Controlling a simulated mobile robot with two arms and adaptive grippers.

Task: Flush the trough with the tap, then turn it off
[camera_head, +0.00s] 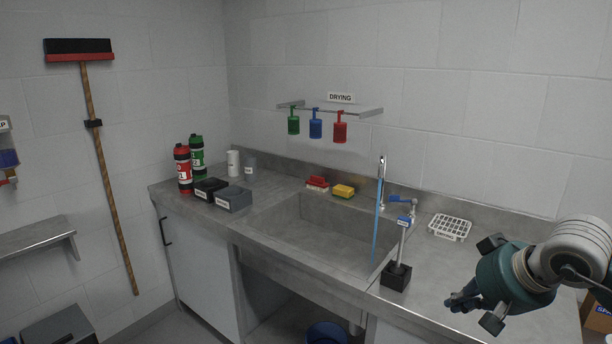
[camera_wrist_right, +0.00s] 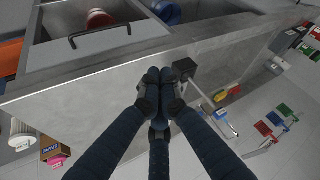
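The grey trough (camera_head: 318,234) is set in the counter; its visible floor looks bare. The tap (camera_head: 381,166) stands at its back right, and a thin blue stream of water (camera_head: 377,225) runs from the spout into the trough. A blue lever (camera_head: 402,199) sits beside the tap. My right gripper (camera_head: 461,301) is over the counter right of the trough, well apart from the tap. In the right wrist view its fingertips (camera_wrist_right: 163,88) are drawn together, with nothing seen held. My left gripper is out of view.
An upright stick with a blue top stands in a black block (camera_head: 397,276) between trough and gripper. A white rack (camera_head: 449,228) lies behind. Red and yellow brushes (camera_head: 343,191) sit on the back ledge. Bottles and boxes (camera_head: 233,199) stand at left; coloured cups hang above.

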